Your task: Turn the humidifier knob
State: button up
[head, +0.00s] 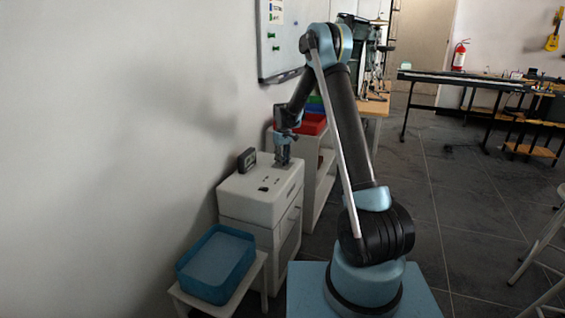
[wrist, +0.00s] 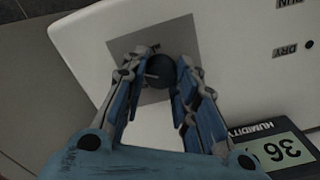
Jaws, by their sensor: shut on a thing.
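The humidifier is a white box (head: 262,190) on a white cabinet by the wall. Its dark round knob (wrist: 160,69) sits on a grey square plate (wrist: 187,38) in the wrist view, with a small light pointer showing at its left side. My gripper (wrist: 159,72) has its fingers on either side of the knob and is shut on it. In the head view my gripper (head: 283,162) is low over the box top and hides the knob. A humidity display (wrist: 277,152) reads 36; it also shows in the head view (head: 247,160). "DRY" and "RUN" labels are printed on the top.
A blue bin (head: 216,264) stands on a small white stand in front of the cabinet. A shelf with red (head: 313,124) and green bins is behind the humidifier. The wall with a whiteboard (head: 285,40) is close on the left.

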aim_at(283, 161)
jog(key=shift+d, duration=0.1)
dwell(0.3)
jog(key=o, duration=1)
jog(key=shift+o, duration=0.2)
notch_tip(283, 161, up, 12)
